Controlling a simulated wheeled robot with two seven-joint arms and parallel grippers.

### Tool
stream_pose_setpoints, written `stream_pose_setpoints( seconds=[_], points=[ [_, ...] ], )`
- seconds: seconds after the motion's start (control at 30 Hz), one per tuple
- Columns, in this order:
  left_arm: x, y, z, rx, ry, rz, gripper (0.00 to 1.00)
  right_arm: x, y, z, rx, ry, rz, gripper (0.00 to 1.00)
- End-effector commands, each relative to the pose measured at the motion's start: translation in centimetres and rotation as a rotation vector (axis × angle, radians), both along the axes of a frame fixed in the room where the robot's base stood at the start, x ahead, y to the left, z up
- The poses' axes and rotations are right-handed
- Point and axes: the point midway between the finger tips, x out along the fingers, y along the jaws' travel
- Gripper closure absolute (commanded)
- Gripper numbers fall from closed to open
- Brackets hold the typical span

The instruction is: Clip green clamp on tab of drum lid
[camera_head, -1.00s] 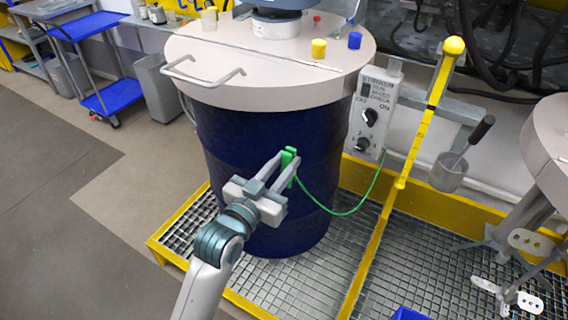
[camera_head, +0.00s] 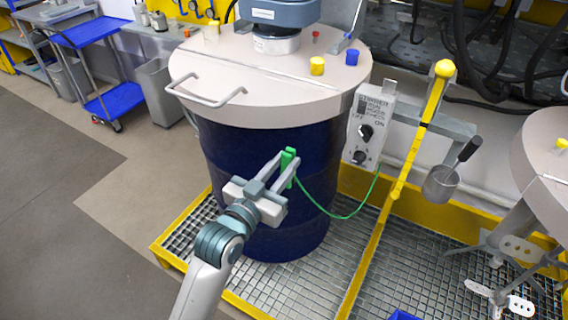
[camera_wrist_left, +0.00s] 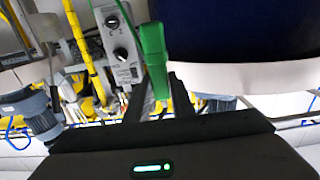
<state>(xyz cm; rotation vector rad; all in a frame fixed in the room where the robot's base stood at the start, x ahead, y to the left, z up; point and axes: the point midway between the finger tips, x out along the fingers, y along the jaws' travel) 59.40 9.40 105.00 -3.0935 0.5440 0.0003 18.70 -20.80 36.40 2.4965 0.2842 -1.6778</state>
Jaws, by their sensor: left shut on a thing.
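My left gripper (camera_head: 283,172) is shut on the green clamp (camera_head: 287,163) and holds it in front of the blue drum (camera_head: 233,165), below the lid's level. The clamp also shows upright between the fingers in the left wrist view (camera_wrist_left: 154,58). A green cable (camera_head: 340,216) hangs from the clamp and runs up to the switch box (camera_head: 370,125). The drum lid (camera_head: 240,62) is pale, round and flat, with a bent handle (camera_head: 205,100) at its front left. I cannot make out a separate tab for certain. My right gripper is not in view.
A yellow pole (camera_head: 417,140) stands right of the drum, with a metal cup (camera_head: 440,185) beyond it. A second pale lid (camera_head: 545,150) is at the right edge. Yellow and blue caps sit on the drum lid. The floor at left is clear.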

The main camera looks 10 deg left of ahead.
Motion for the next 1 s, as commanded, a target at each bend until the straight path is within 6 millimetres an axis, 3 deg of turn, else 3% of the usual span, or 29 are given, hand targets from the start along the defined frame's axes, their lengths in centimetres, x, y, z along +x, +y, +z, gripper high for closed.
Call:
stream_pose_setpoints(
  seconds=[0.47,1.0],
  points=[
    [-0.5,0.2,0.1,0.000,0.000,0.000,1.00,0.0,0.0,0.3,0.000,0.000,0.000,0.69],
    [-5.3,1.9,0.1,-0.001,0.001,0.000,1.00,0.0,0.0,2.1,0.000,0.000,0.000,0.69]
  ],
)
